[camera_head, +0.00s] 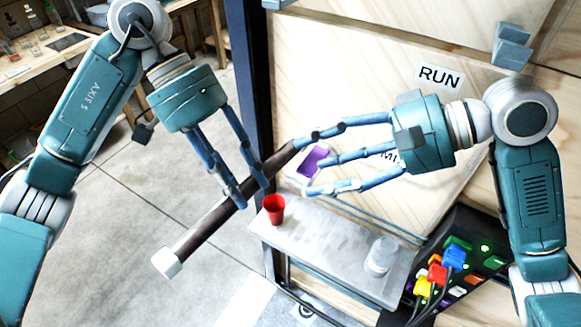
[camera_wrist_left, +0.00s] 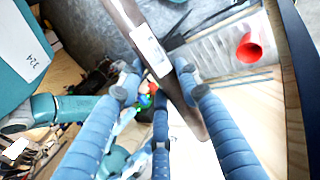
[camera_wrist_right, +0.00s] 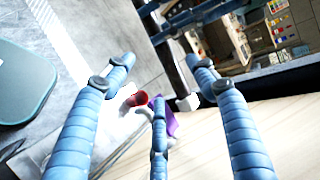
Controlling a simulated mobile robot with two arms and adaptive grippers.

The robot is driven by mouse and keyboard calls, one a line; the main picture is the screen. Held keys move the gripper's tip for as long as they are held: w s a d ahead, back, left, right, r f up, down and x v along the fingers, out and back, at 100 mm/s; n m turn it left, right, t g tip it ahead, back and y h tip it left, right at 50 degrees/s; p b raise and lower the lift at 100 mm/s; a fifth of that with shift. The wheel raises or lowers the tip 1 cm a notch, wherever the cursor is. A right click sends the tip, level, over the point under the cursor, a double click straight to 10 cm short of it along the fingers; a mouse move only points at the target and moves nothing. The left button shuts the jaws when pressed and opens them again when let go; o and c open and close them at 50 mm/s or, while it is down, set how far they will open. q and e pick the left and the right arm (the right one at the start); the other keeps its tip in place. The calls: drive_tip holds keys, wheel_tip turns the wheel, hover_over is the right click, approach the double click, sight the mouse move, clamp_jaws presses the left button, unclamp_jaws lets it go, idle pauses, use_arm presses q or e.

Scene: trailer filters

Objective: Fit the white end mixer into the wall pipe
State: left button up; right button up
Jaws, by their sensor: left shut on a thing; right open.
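A long brown rod with a white square end cap (camera_head: 167,263), which I take as the mixer, hangs slanted in the air in the head view. My left gripper (camera_head: 252,192) is shut on its middle. The rod (camera_wrist_left: 196,118) also crosses between the left fingers in the left wrist view, with a white label on it. In the right wrist view, a white block (camera_wrist_right: 188,103) shows at the rod's near end. My right gripper (camera_head: 305,168) is open and empty beside the upper right end, which its finger partly hides. I cannot make out the wall pipe.
A purple part (camera_head: 314,161) is behind the right fingers. A panel with coloured plugs (camera_head: 437,272) is at lower right. A dark post (camera_head: 250,60) stands behind the rod.

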sight(272, 176)
drive_tip(key=x, duration=1)
drive_tip(key=c, duration=1.4)
use_arm(q)
drive_tip(key=o, duration=1.4)
use_arm(e)
drive_tip(key=shift+r, duration=0.1)
drive_tip(key=shift+c, duration=0.2)
use_arm(q)
drive_tip(key=shift+a, duration=0.1)
